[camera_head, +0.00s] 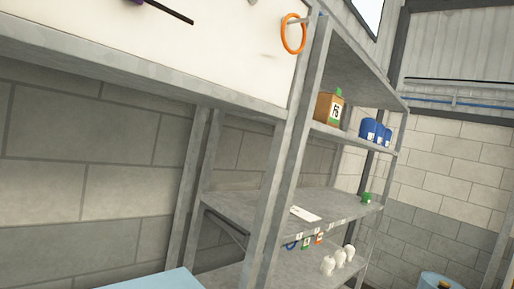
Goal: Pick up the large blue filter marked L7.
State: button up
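Several blue filters (369,129) stand close together on the upper shelf of the grey metal rack, right of centre. They have small white labels, too small to read, so I cannot tell which one is L7. The nearest one looks the largest and partly hides those behind it. My gripper is not in view.
A brown box (327,109) with a green top stands left of the filters. Lower shelves hold a green item (367,198), a white sheet (304,214) and several white items (328,264). An orange ring (293,34) hangs beside the rack post. A blue drum (438,281) stands lower right.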

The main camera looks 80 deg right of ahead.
aim_at(387, 136)
jog(key=z, duration=3.2)
jog(key=k, duration=0.85)
jog(key=i, duration=0.95)
jog(key=u, duration=0.05)
